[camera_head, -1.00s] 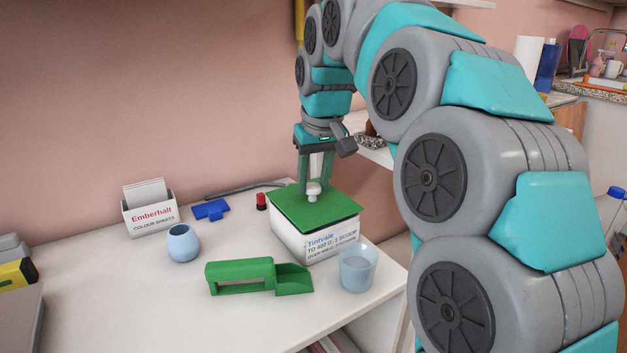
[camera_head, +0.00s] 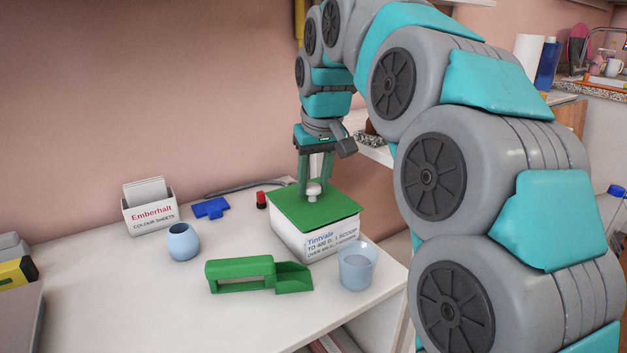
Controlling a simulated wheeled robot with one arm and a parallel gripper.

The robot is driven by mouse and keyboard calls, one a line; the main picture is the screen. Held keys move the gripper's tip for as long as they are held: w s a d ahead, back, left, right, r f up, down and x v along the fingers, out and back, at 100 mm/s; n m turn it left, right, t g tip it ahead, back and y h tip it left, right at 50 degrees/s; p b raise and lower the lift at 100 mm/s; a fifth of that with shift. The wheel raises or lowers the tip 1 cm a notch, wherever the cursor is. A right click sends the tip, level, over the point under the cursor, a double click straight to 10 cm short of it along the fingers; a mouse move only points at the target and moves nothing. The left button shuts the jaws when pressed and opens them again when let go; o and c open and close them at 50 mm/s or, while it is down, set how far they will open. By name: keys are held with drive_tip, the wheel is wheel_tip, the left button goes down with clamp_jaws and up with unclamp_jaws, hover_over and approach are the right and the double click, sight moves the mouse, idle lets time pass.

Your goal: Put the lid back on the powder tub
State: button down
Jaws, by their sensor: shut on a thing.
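The powder tub (camera_head: 318,245) is a white box with a "Tintvale" label, near the right end of the white table. The green lid (camera_head: 332,211) lies over the tub's top, covering its opening from this view. Whether it is fully seated on every side I cannot tell. My gripper (camera_head: 313,190) points down over the lid, shut on the lid's white knob (camera_head: 312,188). The inside of the tub is hidden.
A green scoop (camera_head: 258,275) lies in front of the tub, with a translucent cup (camera_head: 356,266) close to its front right corner. A blue-grey pot (camera_head: 184,242), a card box (camera_head: 150,208), a blue piece (camera_head: 211,208) and a red-topped item (camera_head: 262,200) stand left. The front left table is clear.

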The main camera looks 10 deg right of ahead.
drive_tip(key=shift+f, duration=0.15)
idle(0.5)
unclamp_jaws()
idle(0.5)
drive_tip(key=shift+r+p, duration=1.5)
drive_tip(key=shift+r, duration=2)
clamp_jaws()
